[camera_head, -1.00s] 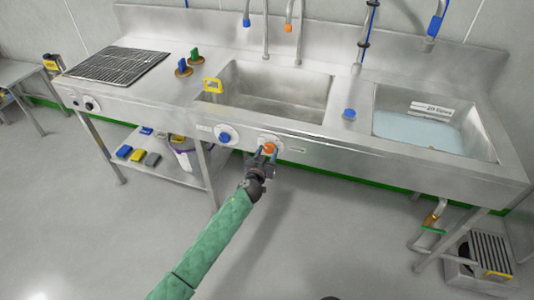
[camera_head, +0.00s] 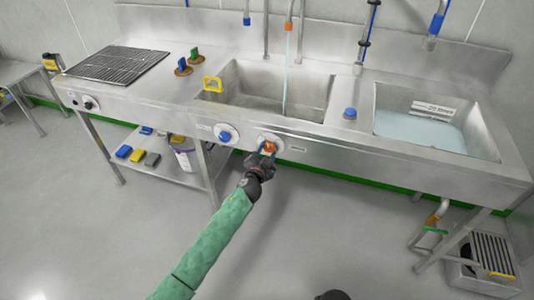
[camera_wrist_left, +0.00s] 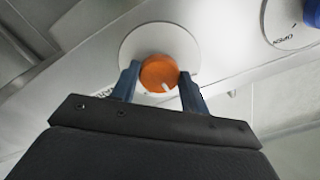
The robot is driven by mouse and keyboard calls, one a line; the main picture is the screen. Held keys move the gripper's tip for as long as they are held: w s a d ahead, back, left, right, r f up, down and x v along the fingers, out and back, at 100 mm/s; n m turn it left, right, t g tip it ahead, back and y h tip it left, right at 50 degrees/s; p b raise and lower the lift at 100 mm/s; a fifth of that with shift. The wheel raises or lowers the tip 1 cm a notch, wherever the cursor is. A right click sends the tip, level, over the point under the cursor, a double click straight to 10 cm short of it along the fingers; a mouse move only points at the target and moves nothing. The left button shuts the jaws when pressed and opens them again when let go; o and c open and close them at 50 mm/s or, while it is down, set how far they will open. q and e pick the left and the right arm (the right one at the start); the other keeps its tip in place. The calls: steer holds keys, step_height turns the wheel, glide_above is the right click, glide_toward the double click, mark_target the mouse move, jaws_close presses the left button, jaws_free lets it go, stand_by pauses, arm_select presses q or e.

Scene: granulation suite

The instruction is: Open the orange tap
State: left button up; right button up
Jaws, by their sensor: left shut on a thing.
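The orange tap is a round orange knob (camera_head: 270,147) on a white disc on the front panel of the steel sink unit. My left gripper (camera_head: 266,151) is shut on it, with one blue finger on each side. In the left wrist view the orange knob (camera_wrist_left: 160,74) sits between the fingertips of the left gripper (camera_wrist_left: 157,82), and its white mark points down and slightly right. Water runs from the orange-tipped spout (camera_head: 289,25) into the middle basin (camera_head: 262,98). My right gripper is not in view.
A blue knob (camera_head: 225,136) sits on the panel just left of the orange one. A second basin (camera_head: 428,122) on the right holds bluish water. A lower shelf (camera_head: 160,165) holds several coloured blocks and a tub. The floor in front is clear.

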arm_select(q)
steer(key=shift+m, duration=0.9)
steer(key=m, duration=0.3)
steer(key=shift+m, duration=2.6)
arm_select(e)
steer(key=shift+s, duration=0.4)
